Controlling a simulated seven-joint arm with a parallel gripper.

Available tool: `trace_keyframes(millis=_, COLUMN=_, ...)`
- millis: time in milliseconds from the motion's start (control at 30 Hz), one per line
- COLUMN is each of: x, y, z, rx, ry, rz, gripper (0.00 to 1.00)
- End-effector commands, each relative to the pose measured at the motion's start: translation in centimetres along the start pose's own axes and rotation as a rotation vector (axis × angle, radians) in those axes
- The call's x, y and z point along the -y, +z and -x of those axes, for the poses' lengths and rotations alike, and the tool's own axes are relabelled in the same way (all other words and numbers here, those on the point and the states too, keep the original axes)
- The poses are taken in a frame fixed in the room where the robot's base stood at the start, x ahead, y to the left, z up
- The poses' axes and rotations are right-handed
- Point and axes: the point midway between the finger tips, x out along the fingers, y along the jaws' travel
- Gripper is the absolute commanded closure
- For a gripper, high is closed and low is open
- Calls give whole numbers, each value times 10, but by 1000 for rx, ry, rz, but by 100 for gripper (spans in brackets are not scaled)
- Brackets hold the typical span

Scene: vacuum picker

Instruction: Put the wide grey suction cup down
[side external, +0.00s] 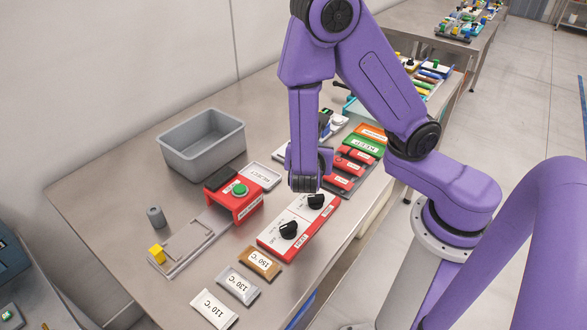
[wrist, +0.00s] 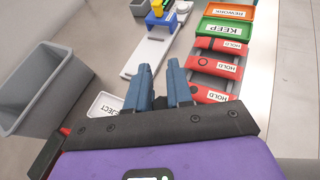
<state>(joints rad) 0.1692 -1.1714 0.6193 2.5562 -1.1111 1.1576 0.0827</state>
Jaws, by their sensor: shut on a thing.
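My gripper (wrist: 160,72) points down over the table in the wrist view, its two blue-grey fingers a little apart. In the side external view my gripper (side external: 305,186) hangs near the back end of the red and white dial panel. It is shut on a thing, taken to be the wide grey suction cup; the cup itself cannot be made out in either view. A white plate (wrist: 148,52) lies ahead of the fingers, with a yellow block (wrist: 157,5) and blue and grey parts at its far end.
A grey bin (wrist: 40,85) stands left of the fingers, beside a REJECT tray (wrist: 104,104). Red HOLD slots (wrist: 212,62), a green KEEP tray (wrist: 228,27) and an orange REWORK tray (wrist: 232,12) lie right. A red button box (side external: 236,203) and grey cylinder (side external: 155,216) stand left.

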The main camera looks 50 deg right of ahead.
Motion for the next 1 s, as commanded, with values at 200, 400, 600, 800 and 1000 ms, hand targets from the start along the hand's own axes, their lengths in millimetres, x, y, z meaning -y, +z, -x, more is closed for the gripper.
trace_keyframes(millis=200, x=-12, y=-14, z=-15, rx=3, ry=-4, rz=3, gripper=100)
trace_keyframes(millis=400, x=-28, y=-33, z=-34, rx=1, ry=-3, rz=1, gripper=100)
trace_keyframes(millis=600, x=-37, y=-42, z=-43, rx=1, ry=-1, rz=0, gripper=100)
trace_keyframes(millis=800, x=-41, y=-56, z=-52, rx=1, ry=-2, rz=2, gripper=100)
trace_keyframes(millis=1000, x=-40, y=-73, z=-59, rx=1, ry=-1, rz=2, gripper=100)
